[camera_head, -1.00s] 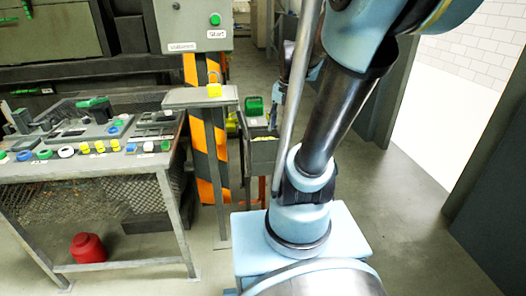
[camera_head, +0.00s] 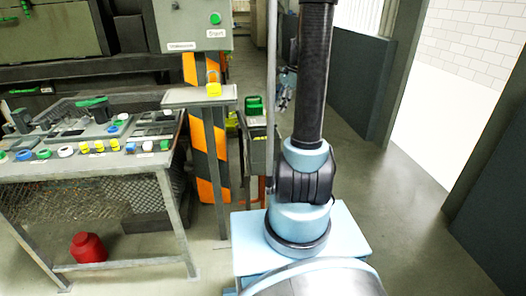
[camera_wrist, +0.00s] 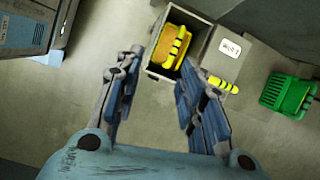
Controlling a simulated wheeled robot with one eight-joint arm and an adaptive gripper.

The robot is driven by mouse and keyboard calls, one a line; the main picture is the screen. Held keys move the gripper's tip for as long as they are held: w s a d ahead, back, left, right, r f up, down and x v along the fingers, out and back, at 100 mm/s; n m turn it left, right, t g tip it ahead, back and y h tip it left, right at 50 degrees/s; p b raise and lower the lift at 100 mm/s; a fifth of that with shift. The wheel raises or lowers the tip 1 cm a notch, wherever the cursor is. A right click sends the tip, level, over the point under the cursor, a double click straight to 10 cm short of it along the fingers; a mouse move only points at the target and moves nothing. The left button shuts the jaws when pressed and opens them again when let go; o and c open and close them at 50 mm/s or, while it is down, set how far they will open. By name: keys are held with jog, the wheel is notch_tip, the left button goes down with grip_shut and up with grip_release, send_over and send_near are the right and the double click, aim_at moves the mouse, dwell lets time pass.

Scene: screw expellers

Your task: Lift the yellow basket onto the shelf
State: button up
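A yellow basket-like thing with a black-striped part (camera_wrist: 175,45) sits inside an open grey bin (camera_wrist: 153,68) in the wrist view, ahead of my fingers. In the head view, a little yellow shows at the grey bin (camera_head: 256,160), partly hidden by my arm. My gripper (camera_wrist: 160,62) is open and empty, its two fingers apart, above and short of the bin. In the head view my gripper (camera_head: 284,95) shows small behind my arm. A small yellow object (camera_head: 214,89) stands on a small grey shelf (camera_head: 180,98) under the Start box; I cannot tell whether it is a basket.
A green basket (camera_wrist: 288,94) stands right of the bin; the head view also shows it (camera_head: 254,105). Floor at right is clear.

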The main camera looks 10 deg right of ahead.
jog(key=w+d+f+m, duration=0.2)
jog(key=w+f, duration=0.1)
jog(key=w, duration=0.2)
jog(key=shift+y, duration=0.3)
jog(key=x, duration=1.1)
jog(key=shift+s+a+f, duration=0.25)
jog(key=shift+s+f, duration=0.1)
jog(key=shift+x, duration=2.6)
jog(key=shift+a+r, duration=0.1)
jog(key=shift+a, duration=0.1)
grip_shut()
